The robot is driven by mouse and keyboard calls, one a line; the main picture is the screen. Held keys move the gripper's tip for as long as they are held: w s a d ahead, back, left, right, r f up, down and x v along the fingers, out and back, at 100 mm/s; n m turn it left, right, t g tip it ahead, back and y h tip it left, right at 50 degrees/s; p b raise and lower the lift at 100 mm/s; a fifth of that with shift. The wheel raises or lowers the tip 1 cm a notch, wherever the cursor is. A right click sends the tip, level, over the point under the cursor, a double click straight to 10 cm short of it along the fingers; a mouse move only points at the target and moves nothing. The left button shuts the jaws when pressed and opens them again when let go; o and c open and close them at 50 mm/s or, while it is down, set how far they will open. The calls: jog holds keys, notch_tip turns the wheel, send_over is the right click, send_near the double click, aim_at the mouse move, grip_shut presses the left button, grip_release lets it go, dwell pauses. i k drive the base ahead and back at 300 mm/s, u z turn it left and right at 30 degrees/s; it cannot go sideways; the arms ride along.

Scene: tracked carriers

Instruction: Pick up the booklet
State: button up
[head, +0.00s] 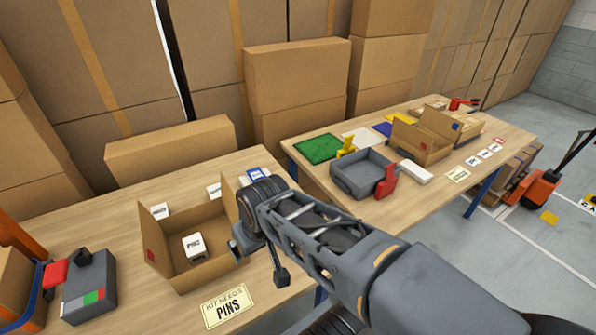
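A small flat white item with a blue edge (256,174) lies on the near table, behind the end of my arm and partly covered by it. It may be the booklet, but I cannot read it. My gripper (238,247) is at the right side of an open cardboard box (167,262). Its fingers are mostly hidden by the wrist, so I cannot tell whether they are open or hold anything. A white labelled block (195,248) sits inside the box.
A sign reading "KIT NEEDS PINS" (228,304) lies in front of the box. A grey device (90,289) is at left. A second table (423,203) holds a grey tray (361,169) and another open box (420,141).

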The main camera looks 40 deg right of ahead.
aim_at(255, 174)
jog(key=z, duration=0.5)
jog(key=k, duration=1.2)
jog(key=z, duration=0.75)
jog(key=i, duration=0.9)
jog(key=u, duration=0.65)
jog(key=i, duration=0.55)
jog(key=u, duration=0.05)
